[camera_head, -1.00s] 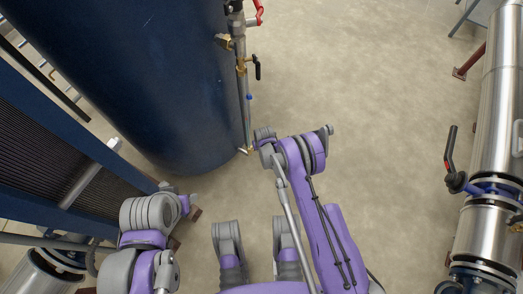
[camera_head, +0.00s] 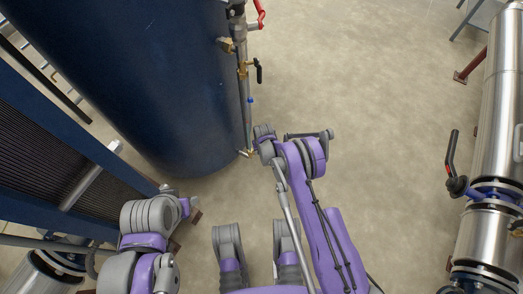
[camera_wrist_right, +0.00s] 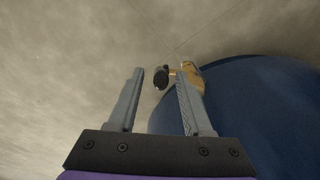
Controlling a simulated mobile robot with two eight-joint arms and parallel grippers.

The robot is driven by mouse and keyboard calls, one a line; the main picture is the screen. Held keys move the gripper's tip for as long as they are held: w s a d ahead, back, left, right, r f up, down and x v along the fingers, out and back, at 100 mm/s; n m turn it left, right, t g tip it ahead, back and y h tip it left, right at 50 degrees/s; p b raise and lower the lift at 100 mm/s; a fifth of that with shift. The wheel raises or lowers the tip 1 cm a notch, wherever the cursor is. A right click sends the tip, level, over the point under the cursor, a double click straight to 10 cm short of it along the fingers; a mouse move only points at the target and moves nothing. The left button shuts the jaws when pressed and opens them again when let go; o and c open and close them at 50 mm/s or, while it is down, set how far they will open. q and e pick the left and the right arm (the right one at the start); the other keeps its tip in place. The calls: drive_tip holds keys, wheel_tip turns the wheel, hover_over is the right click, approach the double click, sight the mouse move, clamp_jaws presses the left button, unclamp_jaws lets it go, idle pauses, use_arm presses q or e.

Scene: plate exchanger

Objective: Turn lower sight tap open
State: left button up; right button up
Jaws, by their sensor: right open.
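The lower sight tap is a brass fitting low on the blue tank, at the foot of the thin sight pipe (camera_head: 247,115). In the right wrist view its brass body (camera_wrist_right: 189,77) and dark handle end (camera_wrist_right: 162,76) show. My right gripper (camera_wrist_right: 160,78) is open and empty. The dark handle end appears between its fingertips, seemingly beyond them; I see no contact. In the head view my right arm's wrist is close to the right of the brass fitting (camera_head: 246,153), and its fingers cannot be made out.
The blue tank (camera_head: 150,90) stands directly beside the tap. Higher on the sight pipe are a brass tap with a black lever (camera_head: 258,71) and a red lever (camera_head: 261,18). Steel piping (camera_head: 500,110) stands far right. The floor between is clear.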

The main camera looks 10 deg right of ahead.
drive_tip(key=r+p, duration=0.1)
drive_tip(key=r, duration=0.2)
drive_tip(key=s+r+p, duration=0.1)
drive_tip(key=r, duration=0.6)
drive_tip(key=shift+s+d+r+p, duration=0.1)
drive_tip(key=shift+s+r+p, duration=0.2)
drive_tip(key=shift+p, duration=0.1)
drive_tip(key=shift+c, duration=0.3)
